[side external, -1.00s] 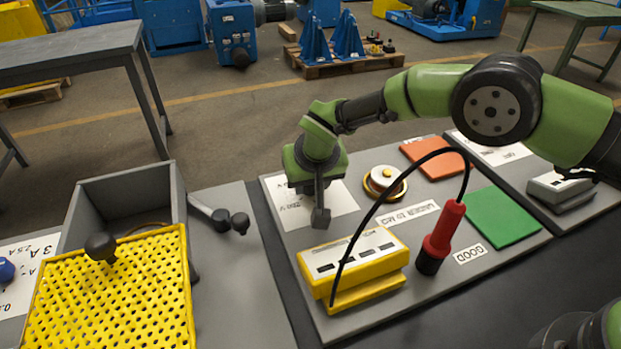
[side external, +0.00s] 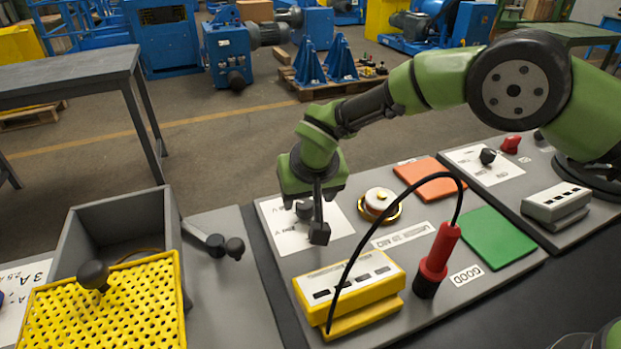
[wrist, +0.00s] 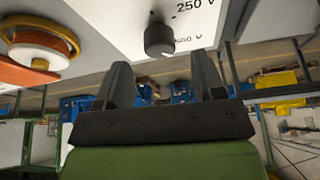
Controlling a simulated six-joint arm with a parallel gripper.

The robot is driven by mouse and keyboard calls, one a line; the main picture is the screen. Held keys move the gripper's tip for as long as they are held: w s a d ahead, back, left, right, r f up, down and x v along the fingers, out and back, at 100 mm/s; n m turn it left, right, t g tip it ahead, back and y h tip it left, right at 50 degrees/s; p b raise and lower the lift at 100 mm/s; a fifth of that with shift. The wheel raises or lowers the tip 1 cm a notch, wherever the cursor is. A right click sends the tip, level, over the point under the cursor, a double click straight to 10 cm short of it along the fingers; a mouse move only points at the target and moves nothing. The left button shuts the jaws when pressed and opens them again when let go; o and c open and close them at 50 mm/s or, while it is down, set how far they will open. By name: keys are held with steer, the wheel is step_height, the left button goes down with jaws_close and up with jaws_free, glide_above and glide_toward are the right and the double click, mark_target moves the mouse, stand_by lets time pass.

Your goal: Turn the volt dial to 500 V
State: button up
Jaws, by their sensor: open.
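The volt dial is a black round knob (wrist: 159,40) on a white plate (side external: 283,232). In the wrist view "250 V" is printed beside it, and a second, partly hidden label ends in "0 V". The knob also shows in the side view (side external: 304,210), just left of my fingers. My gripper (wrist: 163,76) is open and empty, with one finger to each side of the knob in the wrist view and apart from it. In the side view my gripper (side external: 318,232) points down over the plate, and its fingers overlap each other.
A yellow meter box (side external: 350,280) stands in front of the plate. A red probe (side external: 438,255) has a black cable arching near my arm. A round brass-rimmed part (side external: 380,202), an orange pad (side external: 428,180) and a green pad (side external: 486,238) lie to the right.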

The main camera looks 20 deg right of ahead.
steer(key=v, duration=0.6)
stand_by(0.3)
steer(key=s+d+r+m+y, duration=0.1)
steer(key=s+d+r, duration=0.3)
steer(key=d+r, duration=0.3)
steer(key=s+d+r+m, duration=0.1)
steer(key=s+d+r, duration=0.3)
steer(key=r, duration=0.5)
steer(key=s+d+r+t, duration=0.1)
steer(key=s+d, duration=0.1)
steer(key=s, duration=0.4)
steer(key=s+d+y, duration=0.1)
steer(key=s+d, duration=0.2)
steer(key=s, duration=0.3)
steer(key=s+d+r+t, duration=0.1)
steer(key=s+d, duration=0.1)
steer(key=s, duration=0.4)
steer(key=shift+d+r+m+t, duration=0.3)
steer(key=shift+d+r+m, duration=0.05)
steer(key=shift+m, duration=0.05)
